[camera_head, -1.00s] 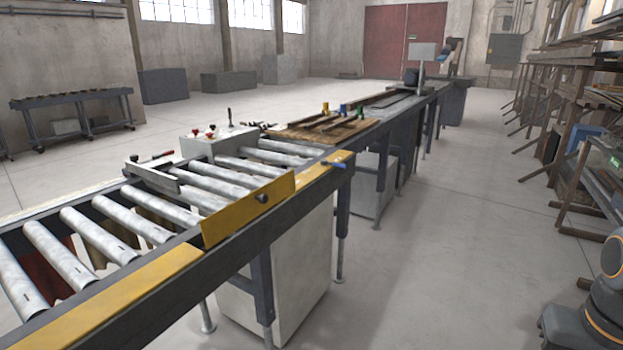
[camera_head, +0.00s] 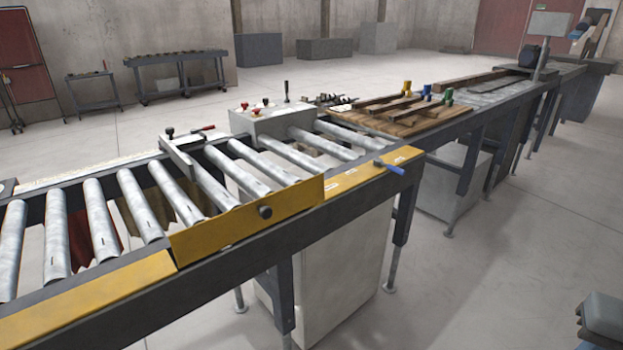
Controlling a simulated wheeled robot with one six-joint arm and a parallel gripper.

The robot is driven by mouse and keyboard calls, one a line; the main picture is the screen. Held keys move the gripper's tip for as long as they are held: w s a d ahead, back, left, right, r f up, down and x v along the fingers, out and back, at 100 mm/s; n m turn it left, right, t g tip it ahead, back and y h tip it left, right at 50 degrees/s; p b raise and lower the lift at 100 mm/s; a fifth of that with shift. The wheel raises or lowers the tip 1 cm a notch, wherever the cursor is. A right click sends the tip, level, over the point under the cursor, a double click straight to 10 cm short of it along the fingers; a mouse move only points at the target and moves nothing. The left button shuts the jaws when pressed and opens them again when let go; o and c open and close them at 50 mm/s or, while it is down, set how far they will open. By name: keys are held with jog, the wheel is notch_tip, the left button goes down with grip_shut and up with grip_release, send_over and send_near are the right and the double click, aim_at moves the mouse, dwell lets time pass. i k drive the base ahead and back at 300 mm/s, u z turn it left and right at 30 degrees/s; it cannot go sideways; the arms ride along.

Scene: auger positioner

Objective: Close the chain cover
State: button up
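The chain cover appears to be the yellow panel (camera_head: 235,222) with a round black knob (camera_head: 265,211) on its outer face. It stands tilted up along the near side of the roller conveyor (camera_head: 160,285), between two yellow strips that lie flat on the rail, the left strip (camera_head: 85,312) and the right strip (camera_head: 365,178). It looks raised, so open. What lies behind it is hidden. My gripper is not in view; only a blue-grey part of my arm shows at the bottom right corner, apart from the conveyor.
A blue-handled tool (camera_head: 388,167) lies on the right strip. A control box (camera_head: 270,123) with red knobs stands across the rollers. Wooden boards (camera_head: 410,122) lie farther along. The conveyor's legs and a white cabinet (camera_head: 345,262) stand below. The floor (camera_head: 480,300) at the right is clear.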

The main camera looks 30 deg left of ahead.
aim_at(189, 244)
jog(key=u, duration=0.7)
jog(key=i, duration=0.75)
jog(key=u, duration=0.95)
